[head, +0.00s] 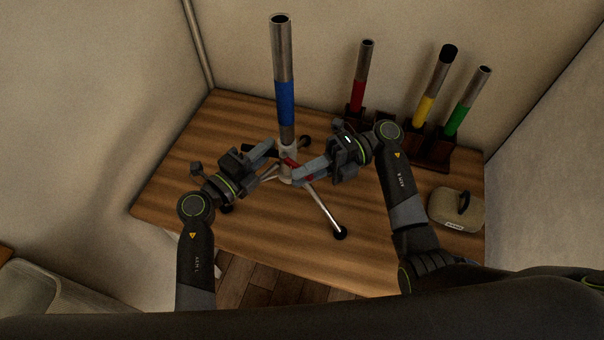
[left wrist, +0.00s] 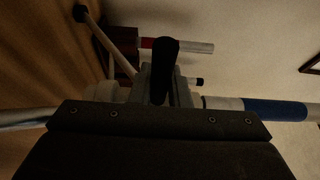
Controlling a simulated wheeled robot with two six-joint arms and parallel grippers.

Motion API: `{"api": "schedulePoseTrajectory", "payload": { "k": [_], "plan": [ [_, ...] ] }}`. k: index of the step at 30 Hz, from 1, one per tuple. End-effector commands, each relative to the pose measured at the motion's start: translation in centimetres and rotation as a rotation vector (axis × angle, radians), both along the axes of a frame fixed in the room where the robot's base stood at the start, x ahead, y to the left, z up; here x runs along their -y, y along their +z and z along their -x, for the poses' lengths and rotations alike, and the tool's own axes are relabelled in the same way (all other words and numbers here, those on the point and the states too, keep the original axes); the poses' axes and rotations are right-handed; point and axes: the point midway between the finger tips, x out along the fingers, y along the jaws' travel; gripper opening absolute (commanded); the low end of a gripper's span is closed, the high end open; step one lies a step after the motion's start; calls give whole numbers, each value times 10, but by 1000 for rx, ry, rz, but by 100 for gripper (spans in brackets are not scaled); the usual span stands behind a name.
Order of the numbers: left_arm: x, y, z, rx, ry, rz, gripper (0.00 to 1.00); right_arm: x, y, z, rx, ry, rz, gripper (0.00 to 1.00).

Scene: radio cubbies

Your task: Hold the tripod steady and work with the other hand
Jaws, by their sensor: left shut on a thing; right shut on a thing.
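A tripod with spread metal legs and black feet stands on the wooden table; one leg (head: 325,211) points to the front right. A tall grey metal tube with a blue band (head: 285,100) rises upright from its pale hub (head: 286,175). My left gripper (head: 272,150) is shut at the tripod's left side, on what looks like its black handle (left wrist: 164,68), which shows between the fingers in the left wrist view. My right gripper (head: 297,172) is shut at the hub's right side, by a small red part (head: 289,162), apparently a lever. The fingers hide much of both grasps.
Tubes with red (head: 359,95), yellow (head: 425,108) and green (head: 457,120) bands stand in dark wooden holders at the back right. A beige case with a black handle (head: 455,212) lies at the right table edge. Walls close in behind and beside. The left front tabletop is clear.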

Motion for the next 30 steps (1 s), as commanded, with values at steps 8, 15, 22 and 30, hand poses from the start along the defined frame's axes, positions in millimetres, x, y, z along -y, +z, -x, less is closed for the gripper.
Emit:
{"api": "schedulePoseTrajectory", "payload": {
  "k": [8,15,22,30],
  "plan": [
    [1,-3,1,-6,-4,-1,0,2,0,-3,0,71,-1,0],
    [1,-3,1,-6,-4,-1,0,3,0,-3,-1,80,-2,0],
    [1,-3,1,-6,-4,-1,0,3,0,-3,0,79,-2,20],
    [1,-3,1,-6,-3,-1,0,3,0,-3,0,78,-1,38]
  ]
}}
